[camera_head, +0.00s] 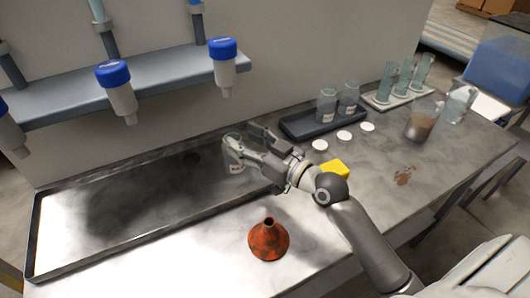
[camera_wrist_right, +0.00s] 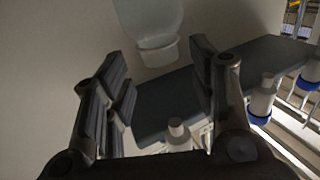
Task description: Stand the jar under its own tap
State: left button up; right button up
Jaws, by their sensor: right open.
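A clear glass jar (camera_head: 233,158) with a small pale label stands upright at the right end of the long metal drip tray (camera_head: 72,262). My right gripper (camera_head: 247,139) is open right beside the jar, with its fingers partly covering it. In the right wrist view, which looks upside down, the jar (camera_wrist_right: 150,25) shows just beyond the spread fingertips (camera_wrist_right: 160,58). White taps with blue caps hang from the wall shelf: right (camera_head: 223,70), middle (camera_head: 119,92) and left (camera_head: 10,135). I cannot tell whether the jar is exactly below the right tap. My left gripper is out of view.
An orange funnel (camera_head: 268,241) and a yellow block (camera_head: 335,167) are near my right arm. Several white lids (camera_head: 344,136) lie before a dark tray (camera_head: 301,135) with two jars.

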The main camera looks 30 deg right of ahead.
jog(key=b+v, duration=0.1)
jog(key=v, duration=0.6)
